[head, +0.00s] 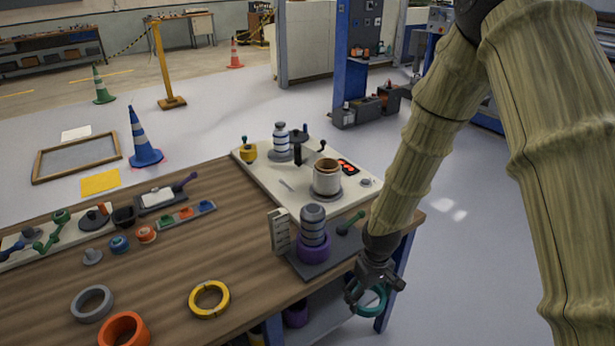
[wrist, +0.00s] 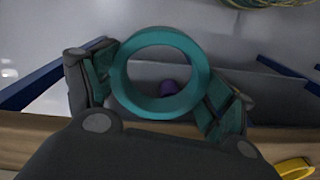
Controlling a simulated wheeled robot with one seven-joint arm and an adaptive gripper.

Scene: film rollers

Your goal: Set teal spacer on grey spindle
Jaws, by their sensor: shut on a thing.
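The teal spacer (head: 381,303) is a ring held in my gripper (head: 372,290), which is shut on it. In the wrist view the teal spacer (wrist: 126,92) sits between both fingers, its hole open to the camera. It hangs off the table's right end, apart from everything else. A grey ribbed upright (head: 313,222), seemingly the grey spindle, stands on a dark base plate (head: 322,262) to the left of my gripper. A purple ring (head: 314,248) is around its foot. A similar grey upright (head: 281,142) stands farther back on a pale board.
The wooden table (head: 165,265) holds a yellow ring (head: 209,314), a grey ring (head: 77,307) and an orange ring (head: 123,318). A pale bracket (head: 279,231) and green-knobbed lever (head: 352,221) flank the grey upright. A cream roller (head: 327,180) stands behind it.

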